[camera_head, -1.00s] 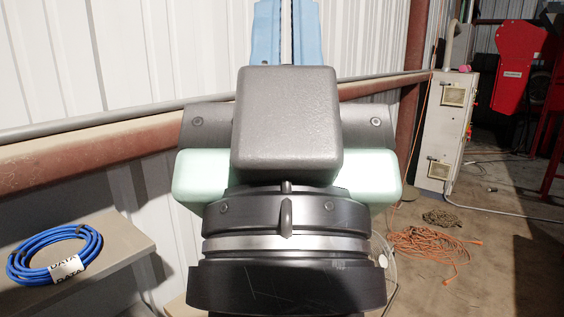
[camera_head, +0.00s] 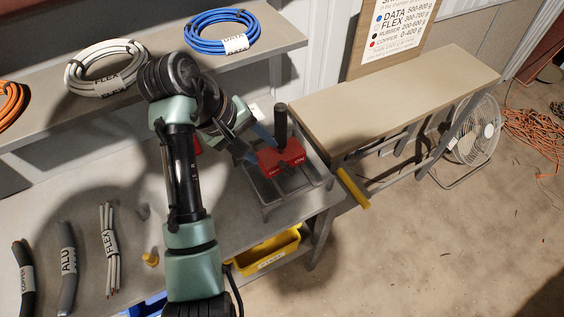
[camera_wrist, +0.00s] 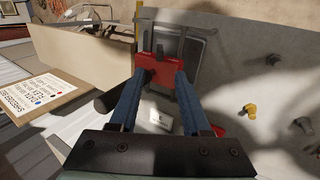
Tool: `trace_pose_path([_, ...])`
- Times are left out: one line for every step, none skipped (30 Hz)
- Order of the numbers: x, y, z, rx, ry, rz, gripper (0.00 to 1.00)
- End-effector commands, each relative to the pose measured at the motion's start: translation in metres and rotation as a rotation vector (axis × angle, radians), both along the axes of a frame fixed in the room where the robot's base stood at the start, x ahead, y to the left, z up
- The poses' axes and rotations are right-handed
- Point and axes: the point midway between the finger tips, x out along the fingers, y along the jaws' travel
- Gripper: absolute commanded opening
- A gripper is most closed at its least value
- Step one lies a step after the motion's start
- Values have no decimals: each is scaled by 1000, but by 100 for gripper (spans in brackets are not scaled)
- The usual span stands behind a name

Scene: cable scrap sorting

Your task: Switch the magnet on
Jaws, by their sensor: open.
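The magnet's red switch block (camera_head: 283,157), marked OFF and ON, sits on a grey metal frame (camera_head: 318,183) at the bench's right end. A black lever handle (camera_head: 281,121) stands up from it; I cannot tell which mark it is set to. My gripper (camera_head: 266,146) is open, its blue fingers close beside the lever and above the block. In the wrist view, the fingertips (camera_wrist: 161,78) point at the red block (camera_wrist: 168,62). The dark handle (camera_wrist: 106,102) shows left of the left finger, which partly covers it. I cannot tell whether they touch.
Labelled cable pieces, including one marked ALU (camera_head: 67,262), lie on the bench left of my arm. A yellow bin (camera_head: 268,252) is below the bench edge. A shelf behind holds cable coils (camera_head: 222,31). A beige table (camera_head: 400,92) stands at right.

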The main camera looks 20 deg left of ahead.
Motion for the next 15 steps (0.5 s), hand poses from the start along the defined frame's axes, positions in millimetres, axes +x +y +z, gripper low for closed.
trace_pose_path([1, -2, -4, -3, 4, 0, 48])
trace_pose_path([2, -3, -8, -3, 5, -1, 48])
trace_pose_path([4, -5, -13, -3, 5, -1, 48])
trace_pose_path([6, -6, -18, -3, 5, -1, 48])
trace_pose_path([8, -8, -22, -2, 4, -1, 48])
trace_pose_path([11, -10, -29, -2, 5, -1, 48])
trace_pose_path([13, -12, -35, -1, 5, -1, 48])
trace_pose_path([15, -14, -41, -1, 5, -1, 48])
trace_pose_path([18, -17, -49, -2, 5, -2, 48])
trace_pose_path([21, -18, -54, -1, 3, -3, 48])
trace_pose_path([24, -20, -60, -1, 3, -2, 48])
trace_pose_path([27, -22, -67, -1, 3, -2, 48])
trace_pose_path([29, -24, -72, 1, 2, -3, 48])
trace_pose_path([31, -26, -77, 1, 2, -3, 48])
trace_pose_path([34, -28, -84, 1, 2, -3, 48])
